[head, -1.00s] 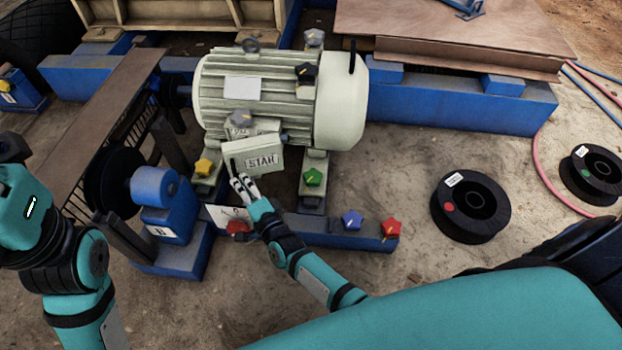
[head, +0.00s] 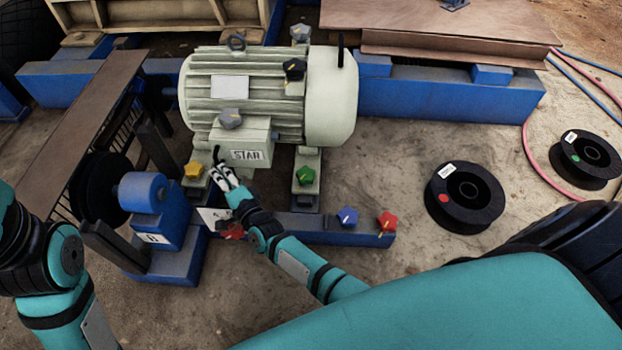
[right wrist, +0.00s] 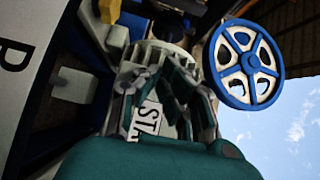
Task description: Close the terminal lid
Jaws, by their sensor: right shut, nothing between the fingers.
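The terminal lid (head: 258,155) is the pale cover with the "STAR" label on the terminal box (head: 246,133) at the front of the cream motor. In the head view it looks flat against the box front; whether a small gap is left cannot be told. A small black handle (head: 217,153) shows at its left edge. My right gripper (head: 221,171) is shut and empty, just below and left of the lid, at its lower left corner. Contact cannot be told. In the right wrist view the "STAR" label (right wrist: 148,118) shows between dark fingers. My left gripper is outside the picture.
A blue bearing stand (head: 160,235) is left of my right arm. Two black spools (head: 464,197) lie on open ground at right.

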